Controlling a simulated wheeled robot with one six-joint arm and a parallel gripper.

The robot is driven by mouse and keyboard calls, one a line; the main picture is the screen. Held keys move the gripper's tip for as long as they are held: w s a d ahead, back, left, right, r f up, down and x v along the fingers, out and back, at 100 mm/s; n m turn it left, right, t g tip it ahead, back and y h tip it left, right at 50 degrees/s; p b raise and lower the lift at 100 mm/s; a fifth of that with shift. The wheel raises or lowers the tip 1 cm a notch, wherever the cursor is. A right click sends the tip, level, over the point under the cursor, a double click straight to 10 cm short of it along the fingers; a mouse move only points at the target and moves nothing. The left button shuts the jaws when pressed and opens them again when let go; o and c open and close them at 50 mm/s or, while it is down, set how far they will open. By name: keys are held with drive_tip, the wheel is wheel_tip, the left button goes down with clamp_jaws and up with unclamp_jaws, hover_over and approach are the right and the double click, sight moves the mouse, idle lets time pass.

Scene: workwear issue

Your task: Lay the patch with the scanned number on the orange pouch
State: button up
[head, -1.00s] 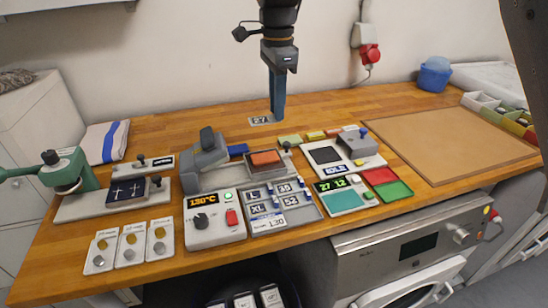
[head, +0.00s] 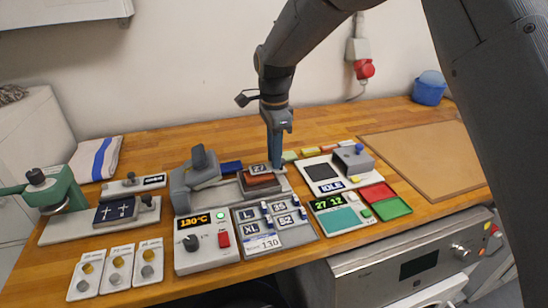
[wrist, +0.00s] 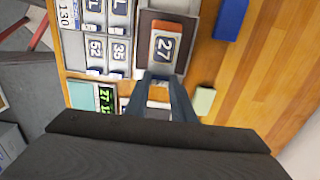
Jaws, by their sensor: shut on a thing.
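My gripper (head: 275,166) is shut on the edge of a pale patch marked 27 (head: 259,169). In the wrist view the patch (wrist: 164,48) stretches out from the fingertips (wrist: 160,76) over the orange pouch (wrist: 168,26). Orange shows around part of the patch. In the head view the pouch (head: 262,182) lies on the grey plate of the press, looking shaded, and the patch seems to be a little above it. I cannot tell whether they touch. The scanner display (head: 329,202) reads 27 12.
The heat press (head: 198,170) stands left of the pouch, its control box (head: 207,241) reading 130°C. A tray of size and number patches (head: 297,236) lies in front. Red (head: 377,193) and green (head: 391,208) trays are at right, before a bare brown board (head: 425,155).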

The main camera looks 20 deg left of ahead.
drive_tip(key=shift+f, duration=0.8)
drive_tip(key=o, duration=1)
drive_tip(key=shift+f, duration=0.1)
wheel_tip(320, 180, up, 12)
drive_tip(key=b, duration=0.3)
